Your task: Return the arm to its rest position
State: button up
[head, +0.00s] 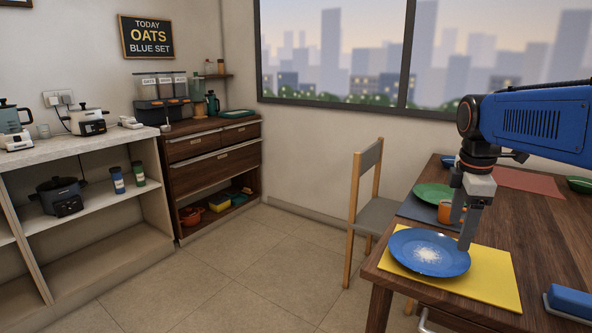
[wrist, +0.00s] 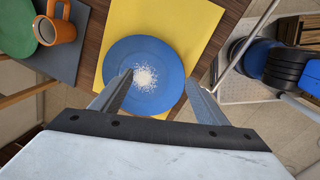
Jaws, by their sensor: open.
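My gripper (head: 463,228) hangs from my blue arm, pointing down over the table at the right of the head view. Just below it, a blue plate (head: 402,247) with a small heap of white grains (head: 428,255) lies on a yellow placemat (head: 490,283). In the wrist view, my gripper (wrist: 157,84) has its two fingers spread apart with nothing between them. The blue plate (wrist: 118,62) and its grains (wrist: 146,77) show beyond the fingertips. The gap between fingertips and plate is hard to judge.
An orange mug (head: 445,213) and a green plate (head: 428,194) stand behind the blue plate. A blue object (head: 571,301) lies at the table's right. A chair (head: 367,190) stands left of the table (head: 545,235). Open floor (head: 235,265) lies between table and shelves.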

jog(key=s+a+f+m+t, duration=0.1)
jog(key=s+a+f+m, duration=0.3)
jog(key=s, duration=0.5)
jog(key=s+a+f+m+t, duration=0.2)
jog(key=s+a+f+m, duration=0.2)
jog(key=s+f+m, duration=0.5)
jog(key=shift+s+a+f+m+y, duration=0.3)
jog(key=shift+s+m+y, duration=0.1)
jog(key=shift+s+m, duration=0.35)
